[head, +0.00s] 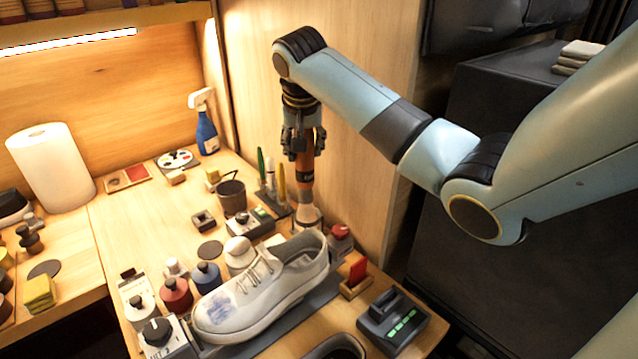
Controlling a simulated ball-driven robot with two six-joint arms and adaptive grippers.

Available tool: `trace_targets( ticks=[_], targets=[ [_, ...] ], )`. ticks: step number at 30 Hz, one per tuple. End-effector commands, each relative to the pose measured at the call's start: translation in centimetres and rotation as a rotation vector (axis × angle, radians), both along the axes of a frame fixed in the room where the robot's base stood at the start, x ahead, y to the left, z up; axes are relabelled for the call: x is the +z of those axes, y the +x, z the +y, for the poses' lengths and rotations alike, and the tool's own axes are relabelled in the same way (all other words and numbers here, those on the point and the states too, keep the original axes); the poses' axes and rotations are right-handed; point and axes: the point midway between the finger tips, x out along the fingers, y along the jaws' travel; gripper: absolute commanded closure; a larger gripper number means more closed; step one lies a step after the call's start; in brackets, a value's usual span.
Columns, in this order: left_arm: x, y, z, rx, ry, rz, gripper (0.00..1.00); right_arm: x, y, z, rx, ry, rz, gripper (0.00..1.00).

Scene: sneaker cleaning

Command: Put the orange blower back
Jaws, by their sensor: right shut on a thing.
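My right gripper (303,146) points straight down at the back right of the bench and is shut on the orange blower (305,182). The blower is upright, with a dark upper part between the fingers and an orange body below. Its lower end is right above or touching a pale round piece (307,216) behind the sneaker; I cannot tell which. The white sneaker (262,292) with a bluish stain lies on a dark mat in front. My left gripper is not in view.
A rack with upright tools (272,180) and a dark cup (232,197) stand just left of the blower. A red-topped jar (340,239) stands to its right. Several bottles (207,276) line the sneaker's left side. A wooden wall (350,120) rises close behind.

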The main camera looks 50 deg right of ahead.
Motion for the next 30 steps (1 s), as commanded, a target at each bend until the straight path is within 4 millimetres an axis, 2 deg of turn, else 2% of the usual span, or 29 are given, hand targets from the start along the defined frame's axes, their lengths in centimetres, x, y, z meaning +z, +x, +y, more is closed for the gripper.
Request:
trace_targets(
  ticks=[6,18,30],
  targets=[
    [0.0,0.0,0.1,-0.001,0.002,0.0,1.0,-3.9,0.1,-0.2,-0.035,0.003,0.002,1.0],
    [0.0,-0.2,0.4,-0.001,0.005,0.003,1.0,-9.3,0.0,-0.2,-0.031,0.002,0.002,1.0],
    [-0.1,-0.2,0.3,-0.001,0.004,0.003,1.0,-10.0,0.1,-0.2,-0.03,0.001,0.0,1.0]
  ],
)
